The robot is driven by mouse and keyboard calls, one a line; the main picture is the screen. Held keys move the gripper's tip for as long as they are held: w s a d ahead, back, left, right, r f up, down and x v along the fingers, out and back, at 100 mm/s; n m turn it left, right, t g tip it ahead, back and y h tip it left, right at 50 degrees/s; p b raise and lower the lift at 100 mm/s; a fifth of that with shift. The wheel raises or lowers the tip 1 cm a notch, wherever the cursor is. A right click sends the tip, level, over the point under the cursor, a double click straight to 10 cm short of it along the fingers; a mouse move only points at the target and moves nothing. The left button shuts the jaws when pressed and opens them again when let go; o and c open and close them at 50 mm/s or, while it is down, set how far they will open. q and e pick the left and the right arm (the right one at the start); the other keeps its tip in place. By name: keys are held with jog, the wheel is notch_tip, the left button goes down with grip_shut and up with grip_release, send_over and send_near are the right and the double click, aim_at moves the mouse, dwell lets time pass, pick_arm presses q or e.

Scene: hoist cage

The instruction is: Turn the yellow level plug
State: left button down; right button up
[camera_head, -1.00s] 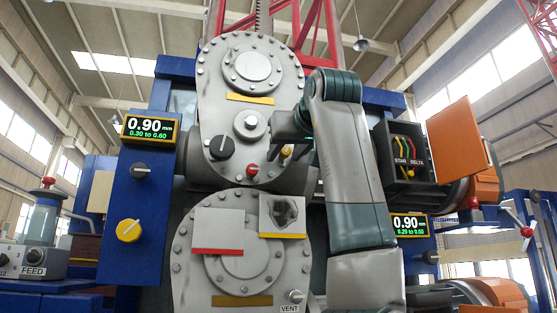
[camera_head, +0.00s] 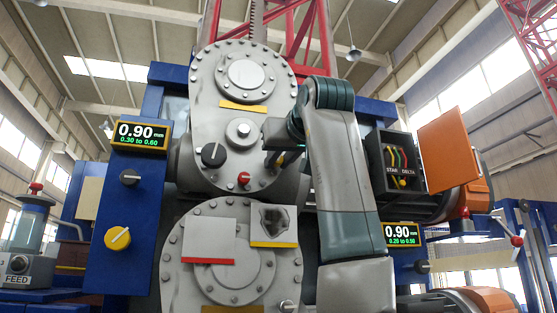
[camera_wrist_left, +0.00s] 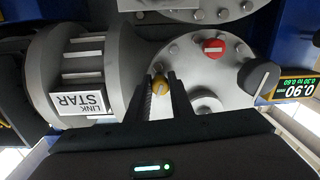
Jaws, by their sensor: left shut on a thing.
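How far the plug is turned cannot be told. My right gripper is in neither view.
A red plug (camera_head: 244,178) and a black knob (camera_head: 213,154) are close by on the same face. An open STAR DELTA box (camera_head: 392,165) stands right of my arm.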

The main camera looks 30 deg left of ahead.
pick_arm(q)
jog(key=shift+m, duration=0.3)
jog(key=m+b, duration=0.2)
jog(key=m, duration=0.1)
jog(key=shift+a+f, duration=0.1)
jog(key=m+b, duration=0.1)
jog(key=m, duration=0.2)
jog(key=shift+s, duration=0.1)
jog(key=m+b, duration=0.2)
jog(key=m, duration=0.2)
jog(key=shift+m, duration=0.3)
jog(key=shift+r+m+b, duration=0.2)
jog(key=shift+m+b, duration=0.25)
jog(key=shift+m, duration=0.55)
jog(key=c, duration=1.6)
grip_release()
jog(key=shift+a, duration=0.15)
jog(key=shift+f, duration=0.1)
